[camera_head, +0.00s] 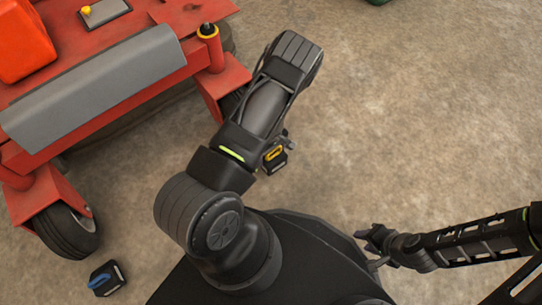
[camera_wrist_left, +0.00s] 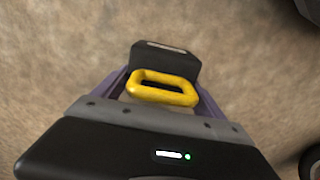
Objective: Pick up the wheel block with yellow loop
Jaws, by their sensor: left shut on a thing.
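The wheel block with yellow loop (camera_head: 274,161) is a small dark block beside my left arm in the head view. In the left wrist view the dark block (camera_wrist_left: 165,62) shows beyond its yellow loop (camera_wrist_left: 162,88). My left gripper (camera_wrist_left: 163,93) is shut on this block, with its purple fingers on either side of the loop. In the head view my left arm hides most of that gripper. I cannot tell whether the block touches the floor. My right gripper (camera_head: 372,248) is at the lower right, away from the block; its jaws are too small to judge.
A red machine (camera_head: 110,20) with a grey panel fills the upper left. Its black caster wheel (camera_head: 68,232) stands on the floor. Another dark block with a blue loop (camera_head: 106,279) lies at the lower left. The brown floor (camera_head: 420,110) at the right is clear.

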